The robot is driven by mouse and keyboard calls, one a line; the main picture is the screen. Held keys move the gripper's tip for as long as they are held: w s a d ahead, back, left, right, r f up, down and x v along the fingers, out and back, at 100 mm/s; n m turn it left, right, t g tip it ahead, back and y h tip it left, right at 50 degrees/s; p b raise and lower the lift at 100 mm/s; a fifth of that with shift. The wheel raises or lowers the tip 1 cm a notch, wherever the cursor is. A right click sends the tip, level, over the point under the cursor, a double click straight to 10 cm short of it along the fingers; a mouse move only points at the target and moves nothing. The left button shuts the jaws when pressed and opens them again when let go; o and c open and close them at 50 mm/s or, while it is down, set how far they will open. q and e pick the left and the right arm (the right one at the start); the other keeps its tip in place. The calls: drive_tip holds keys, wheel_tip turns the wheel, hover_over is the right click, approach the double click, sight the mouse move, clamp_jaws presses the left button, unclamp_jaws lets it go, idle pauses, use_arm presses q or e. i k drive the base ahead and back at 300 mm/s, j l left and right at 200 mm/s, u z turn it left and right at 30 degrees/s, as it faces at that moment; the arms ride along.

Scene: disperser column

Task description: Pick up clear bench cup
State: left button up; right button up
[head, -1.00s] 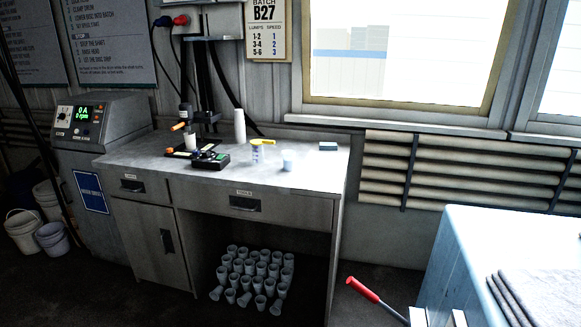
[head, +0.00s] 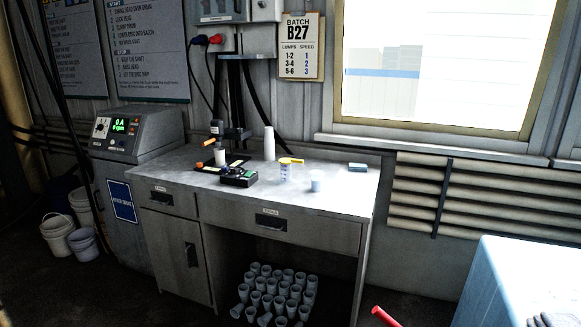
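A clear cup with faint markings (head: 285,173) stands on the grey bench top (head: 335,188), with a yellow-orange item lying across its rim. A plain pale cup (head: 316,181) stands just to its right, apart from it. A tall white stack of cups (head: 269,143) stands behind them near the wall. Neither of my grippers shows in the head view. The bench is some way off across the floor.
A black device (head: 239,177) and a small stand (head: 220,155) occupy the bench's left part. A blue block (head: 357,167) lies at the right. Several cups (head: 280,290) stand underneath. A pale blue surface (head: 510,270) and a red handle (head: 385,316) are at lower right.

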sight(317, 176)
drive_tip(key=i+j+z, duration=0.35)
drive_tip(key=i+j, duration=0.2)
drive_tip(key=i, duration=0.2)
drive_tip(key=i+j+z, duration=0.4)
drive_tip(key=i+j, duration=0.25)
drive_tip(key=j, duration=0.1)
